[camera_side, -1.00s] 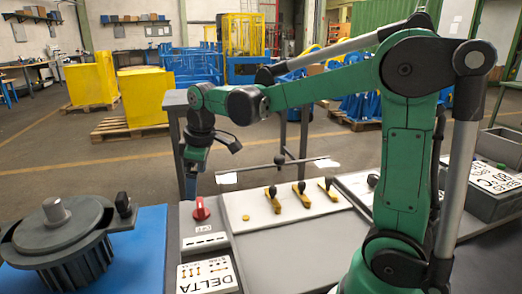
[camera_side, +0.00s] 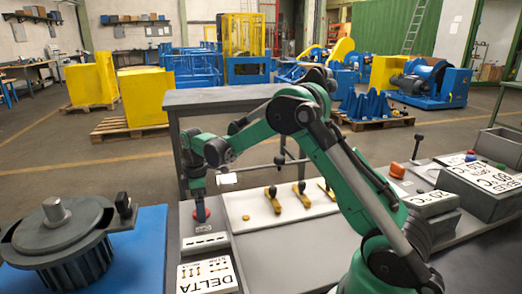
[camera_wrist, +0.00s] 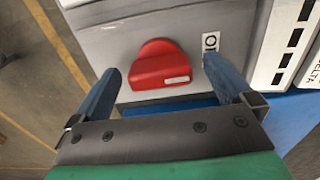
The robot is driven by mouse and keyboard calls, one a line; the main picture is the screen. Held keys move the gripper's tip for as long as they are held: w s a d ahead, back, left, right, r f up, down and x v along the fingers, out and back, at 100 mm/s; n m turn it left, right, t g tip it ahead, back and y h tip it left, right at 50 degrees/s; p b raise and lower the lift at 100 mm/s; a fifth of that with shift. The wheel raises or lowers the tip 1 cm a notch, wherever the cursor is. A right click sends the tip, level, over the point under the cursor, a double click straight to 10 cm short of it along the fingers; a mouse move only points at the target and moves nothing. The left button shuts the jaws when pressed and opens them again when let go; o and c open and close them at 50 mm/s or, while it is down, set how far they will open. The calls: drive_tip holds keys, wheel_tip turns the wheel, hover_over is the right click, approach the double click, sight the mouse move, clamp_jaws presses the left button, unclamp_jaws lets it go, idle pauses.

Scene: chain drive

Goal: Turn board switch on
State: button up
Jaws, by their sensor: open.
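In the wrist view my gripper (camera_wrist: 172,88) is open, with one blue finger on each side of the knob and a gap to both. The side view does not show clearly how far down the fingers reach.
Several yellow levers (camera_side: 273,197) stand on the white panel right of the knob. A DELTA plate (camera_side: 207,275) lies in front. A dark finned motor (camera_side: 62,240) sits on a blue mat (camera_side: 150,255) at left. A grey table (camera_side: 225,97) stands behind.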

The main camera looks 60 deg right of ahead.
drive_tip(key=c, duration=1.3)
drive_tip(key=shift+m, duration=0.3)
drive_tip(key=m, duration=0.3)
drive_tip(key=shift+m, duration=0.3)
drive_tip(key=m, duration=1.3)
drive_tip(key=shift+m, duration=0.3)
